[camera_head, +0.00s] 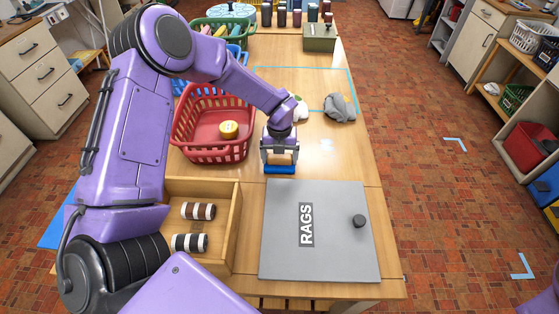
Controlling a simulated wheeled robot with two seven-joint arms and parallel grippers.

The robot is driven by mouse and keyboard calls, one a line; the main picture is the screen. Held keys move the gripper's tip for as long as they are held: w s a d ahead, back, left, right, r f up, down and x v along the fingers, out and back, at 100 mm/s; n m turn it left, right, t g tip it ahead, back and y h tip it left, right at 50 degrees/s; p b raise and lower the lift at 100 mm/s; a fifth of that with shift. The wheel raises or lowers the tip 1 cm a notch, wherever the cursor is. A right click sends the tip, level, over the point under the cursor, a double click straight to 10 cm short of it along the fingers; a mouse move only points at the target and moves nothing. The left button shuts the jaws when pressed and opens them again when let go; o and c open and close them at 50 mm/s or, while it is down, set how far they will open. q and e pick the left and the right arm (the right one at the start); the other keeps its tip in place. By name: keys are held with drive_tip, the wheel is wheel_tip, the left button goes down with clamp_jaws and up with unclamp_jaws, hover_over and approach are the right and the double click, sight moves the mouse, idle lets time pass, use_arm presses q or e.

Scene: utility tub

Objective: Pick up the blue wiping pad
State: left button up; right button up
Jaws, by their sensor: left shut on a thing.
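The blue wiping pad (281,169) is at the middle of the table, just behind the grey RAGS lid and right of the red basket. It has a pale upper part, which sits between the fingers of my left gripper (280,155). My left gripper points down and is shut on the pad from above. The pad looks level, at or very near the tabletop; I cannot tell whether it touches. My right gripper is not in view.
A grey lid marked RAGS (345,255) with a dark knob lies in front. A wooden tray (232,225) with two striped rolls (198,211) is left of it. A red basket (187,148) holds a yellow item. A grey cloth (341,108) lies farther back.

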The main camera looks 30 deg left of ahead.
sight(280, 156)
use_arm(q)
drive_tip(key=shift+w+r, duration=0.1)
drive_tip(key=shift+r, duration=0.15)
wheel_tip(280, 156, up, 17)
drive_tip(key=b, duration=0.3)
drive_tip(key=shift+r, duration=0.2)
